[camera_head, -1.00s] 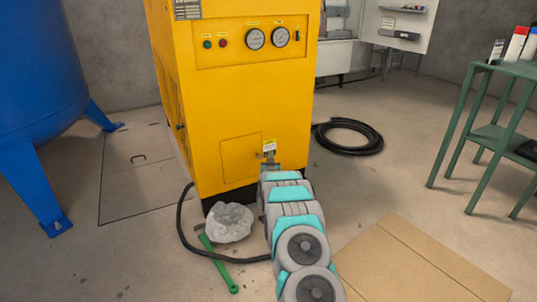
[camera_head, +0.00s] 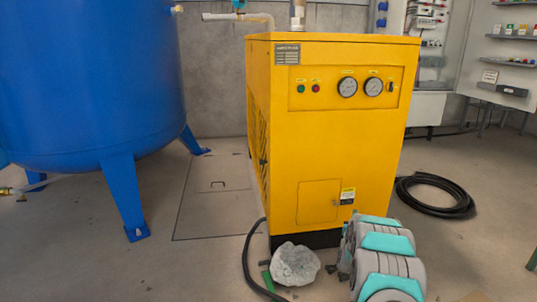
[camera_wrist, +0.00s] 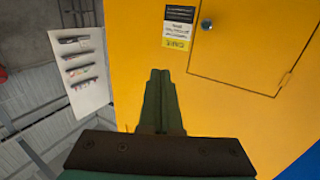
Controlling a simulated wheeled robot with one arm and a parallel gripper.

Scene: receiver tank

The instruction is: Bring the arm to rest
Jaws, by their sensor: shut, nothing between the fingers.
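My arm (camera_head: 385,262), grey with teal bands, reaches from the bottom of the head view toward the lower right front of the yellow cabinet (camera_head: 325,140). In the wrist view my gripper (camera_wrist: 159,74) is shut, its two dark green fingers side by side with nothing between them. The fingers point at the cabinet's yellow front, near the small hatch (camera_wrist: 245,45) and its label (camera_wrist: 178,27). I cannot tell whether the fingertips touch the panel. In the head view the gripper cannot be made out beyond the arm.
A blue tank (camera_head: 95,90) stands left. A coiled black hose (camera_head: 435,195) lies right. Floor between tank and cabinet looks open.

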